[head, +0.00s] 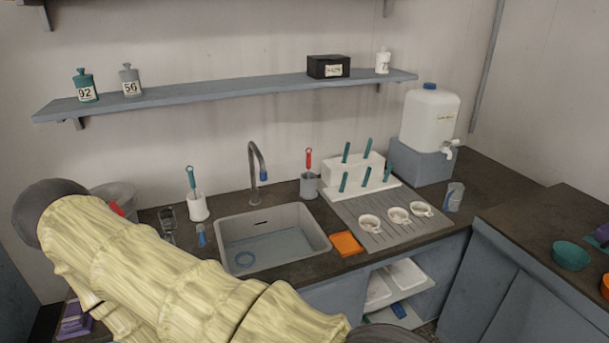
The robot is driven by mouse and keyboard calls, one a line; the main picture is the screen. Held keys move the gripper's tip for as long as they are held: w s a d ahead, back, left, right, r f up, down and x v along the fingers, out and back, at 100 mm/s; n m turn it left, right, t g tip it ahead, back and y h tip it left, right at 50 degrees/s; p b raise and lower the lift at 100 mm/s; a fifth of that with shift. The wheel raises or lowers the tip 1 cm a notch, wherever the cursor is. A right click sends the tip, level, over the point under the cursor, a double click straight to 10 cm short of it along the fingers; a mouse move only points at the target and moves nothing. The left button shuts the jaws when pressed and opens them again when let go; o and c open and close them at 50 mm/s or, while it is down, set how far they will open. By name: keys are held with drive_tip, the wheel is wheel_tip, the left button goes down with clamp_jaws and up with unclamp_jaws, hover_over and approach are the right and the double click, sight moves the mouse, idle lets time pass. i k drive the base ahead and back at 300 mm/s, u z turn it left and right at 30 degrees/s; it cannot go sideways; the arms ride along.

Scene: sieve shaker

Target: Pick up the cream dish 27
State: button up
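Three small cream dishes sit on the grey ribbed draining board (377,238) right of the sink: a left one (370,223), a middle one (399,215) and a right one (421,209). They stand in a slanting row, close together. I cannot read a number on any of them, so I cannot tell which is 27. My arm, in a pale yellow sleeve, crosses the lower left of the head view. My gripper is not in view.
A sink (272,240) with a tall tap (257,165) lies left of the board. An orange sponge (346,244) is at the front edge. A white rack (352,172) with teal pegs stands behind the dishes. A white canister (430,118) with a spigot is at right.

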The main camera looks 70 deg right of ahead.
sight(370, 223)
drive_tip(key=u, duration=0.25)
drive_tip(key=k, duration=1.35)
drive_tip(key=z, duration=1.4)
drive_tip(key=i, duration=0.15)
drive_tip(key=z, duration=0.35)
